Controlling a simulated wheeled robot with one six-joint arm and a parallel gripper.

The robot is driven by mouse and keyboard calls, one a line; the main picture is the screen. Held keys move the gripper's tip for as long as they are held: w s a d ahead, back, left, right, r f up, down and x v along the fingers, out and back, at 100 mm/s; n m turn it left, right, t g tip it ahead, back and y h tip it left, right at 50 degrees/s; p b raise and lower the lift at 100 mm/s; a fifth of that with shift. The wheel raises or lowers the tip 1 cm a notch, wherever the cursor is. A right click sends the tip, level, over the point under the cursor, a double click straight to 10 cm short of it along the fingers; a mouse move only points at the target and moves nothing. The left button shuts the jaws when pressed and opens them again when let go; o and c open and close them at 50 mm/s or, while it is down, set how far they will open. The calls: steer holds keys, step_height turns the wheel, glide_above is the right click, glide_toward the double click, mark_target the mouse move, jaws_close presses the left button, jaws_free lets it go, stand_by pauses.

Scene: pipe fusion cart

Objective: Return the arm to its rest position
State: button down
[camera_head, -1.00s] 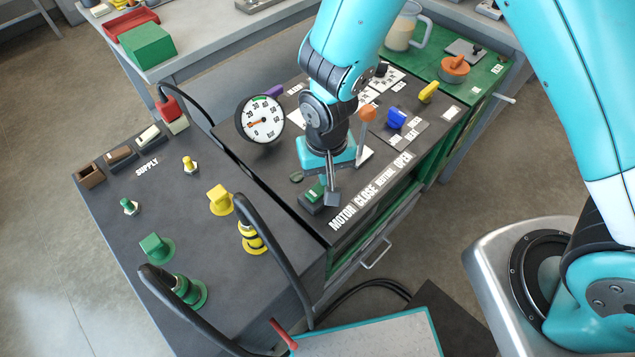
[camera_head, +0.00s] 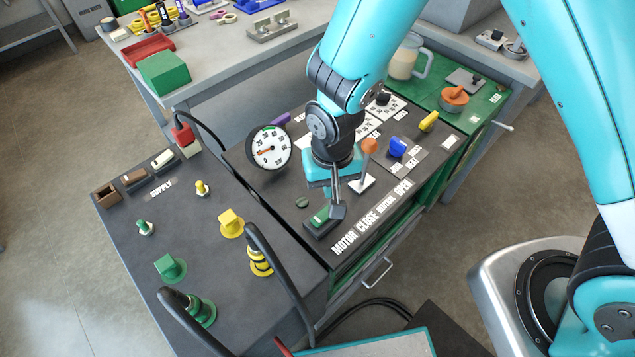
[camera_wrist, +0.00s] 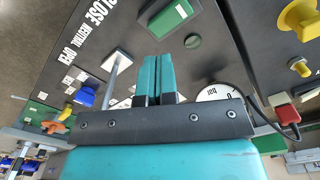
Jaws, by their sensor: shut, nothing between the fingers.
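My arm reaches down over the dark control panel (camera_head: 290,215), with its wrist bent and the gripper end (camera_head: 332,172) low above the front part of the panel. In the wrist view my gripper (camera_wrist: 157,60) has its two teal fingers together and empty. A green button on a dark box (camera_head: 319,216) lies close below the gripper end in the head view. The lever with an orange knob (camera_head: 368,146) stands close to the right of my wrist on a white plate (camera_head: 362,184). I cannot tell the exact gap between fingers and panel.
A round gauge (camera_head: 270,148) stands left of my wrist. Blue (camera_head: 397,147) and yellow (camera_head: 428,121) handles lie to the right. The supply panel (camera_head: 125,225) with knobs and dark hoses is at the left. A jug (camera_head: 406,56) stands behind the arm.

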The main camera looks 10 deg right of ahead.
steer(key=s+d+r+n+y, duration=0.1)
steer(key=s+r, duration=0.1)
steer(key=r, duration=0.7)
steer(key=s+d+r+n+y, duration=0.2)
steer(key=r, duration=0.6)
steer(key=s+d+r+n+y, duration=0.1)
steer(key=s+d+r+n, duration=0.2)
steer(key=s+r, duration=0.6)
steer(key=w+a+f+h+b, duration=0.2)
steer(key=w+a+f+b, duration=0.2)
steer(key=f, duration=0.5)
steer(key=w+a+f+h+b, duration=0.1)
steer(key=w+a+f+b, duration=0.3)
steer(key=w+f+b, duration=0.3)
step_height(320, 180, down, 3)
steer(key=shift+a+r+h, duration=0.15)
steer(key=shift+a+h, duration=0.05)
steer(key=shift+h, duration=0.2)
